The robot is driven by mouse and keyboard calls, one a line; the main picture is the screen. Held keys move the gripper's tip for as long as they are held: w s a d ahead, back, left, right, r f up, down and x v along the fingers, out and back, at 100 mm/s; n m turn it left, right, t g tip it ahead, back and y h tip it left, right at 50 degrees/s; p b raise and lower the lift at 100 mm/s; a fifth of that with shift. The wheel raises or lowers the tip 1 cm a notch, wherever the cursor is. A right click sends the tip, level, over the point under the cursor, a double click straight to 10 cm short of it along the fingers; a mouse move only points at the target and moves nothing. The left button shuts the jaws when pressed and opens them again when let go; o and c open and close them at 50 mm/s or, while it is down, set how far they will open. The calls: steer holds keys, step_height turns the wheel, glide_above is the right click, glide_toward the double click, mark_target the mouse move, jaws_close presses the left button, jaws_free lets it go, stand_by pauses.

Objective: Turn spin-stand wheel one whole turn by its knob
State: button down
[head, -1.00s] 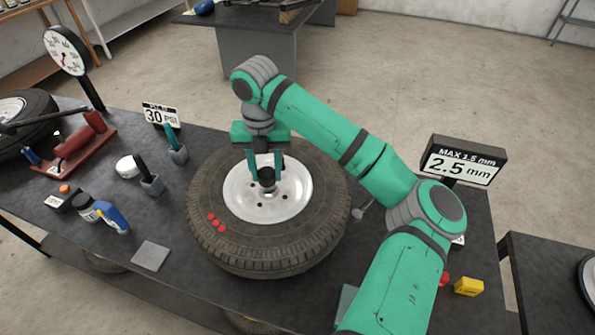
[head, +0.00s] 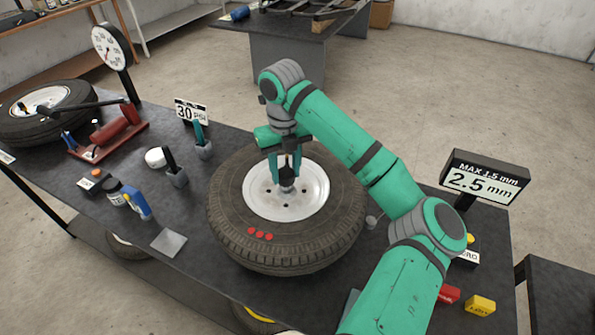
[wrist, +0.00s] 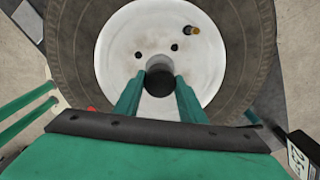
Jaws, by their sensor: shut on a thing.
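The spin-stand wheel (head: 230,222) lies flat on the dark bench, a black tyre around a white rim (head: 262,202). My gripper (head: 286,174) points down over the middle of the rim, shut on the dark knob (head: 287,186). In the wrist view the knob (wrist: 159,82) sits between the two green fingers. A brass valve stem (wrist: 192,30) stands on the rim there. The stand under the wheel is hidden.
A display (head: 482,180) reading "MAX 1.5 mm, 2.5 mm" stands right of the wheel. Left are a gauge (head: 112,46), a 30 PSI sign (head: 191,111), a red tool (head: 115,126), a blue bottle (head: 138,203) and a grey plate (head: 169,242). A yellow block (head: 480,305) lies front right.

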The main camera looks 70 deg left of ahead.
stand_by(0.4)
steer(key=c, duration=1.1)
jaws_free()
steer(key=shift+r, duration=0.1)
step_height(320, 180, up, 11)
steer(key=shift+f, duration=0.2)
